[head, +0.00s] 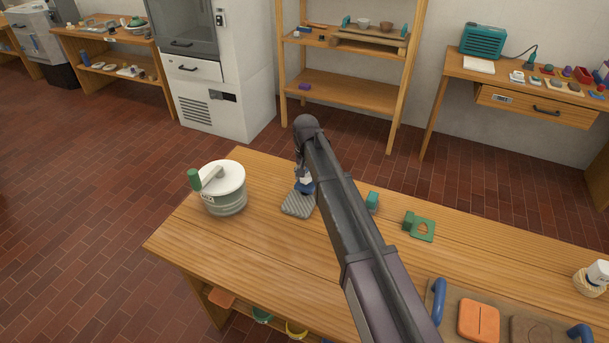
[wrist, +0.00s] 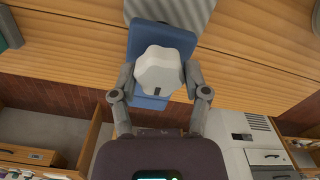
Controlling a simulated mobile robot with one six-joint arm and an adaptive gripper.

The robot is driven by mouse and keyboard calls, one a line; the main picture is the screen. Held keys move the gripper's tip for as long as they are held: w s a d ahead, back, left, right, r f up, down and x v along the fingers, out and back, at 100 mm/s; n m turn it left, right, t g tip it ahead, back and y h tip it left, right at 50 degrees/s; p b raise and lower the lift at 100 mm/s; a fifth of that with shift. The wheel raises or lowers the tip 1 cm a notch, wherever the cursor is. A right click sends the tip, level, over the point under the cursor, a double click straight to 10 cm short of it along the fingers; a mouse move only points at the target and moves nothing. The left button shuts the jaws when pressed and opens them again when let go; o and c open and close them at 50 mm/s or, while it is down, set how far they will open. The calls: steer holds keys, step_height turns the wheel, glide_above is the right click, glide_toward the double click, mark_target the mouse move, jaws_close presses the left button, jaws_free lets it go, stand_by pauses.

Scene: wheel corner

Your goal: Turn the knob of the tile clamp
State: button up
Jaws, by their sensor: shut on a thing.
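The tile clamp has a blue body (wrist: 150,40) and a white lobed knob (wrist: 159,70) with a small dark mark. In the wrist view the two grey fingers of my gripper (wrist: 159,77) close on the knob from left and right. A grey ridged tile (wrist: 175,8) lies at the clamp, at the top edge of that view. In the head view the clamp's blue body (head: 305,187) sits at the far side of the grey tile (head: 297,205) on the bench. My arm hides part of the clamp there, and my fingers are hard to make out.
On the bench (head: 265,252), a white-lidded pot (head: 225,190) with a green handle stands left of the clamp. A teal block (head: 372,202) and a green piece (head: 420,227) lie to the right. A blue-handled tray (head: 452,312) lies near right. Bench between pot and tile is clear.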

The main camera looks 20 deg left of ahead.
steer(key=shift+m, duration=1.1)
steer(key=shift+w, duration=0.1)
steer(key=o, duration=1.1)
steer(key=shift+o, duration=0.2)
steer(key=shift+s, duration=0.25)
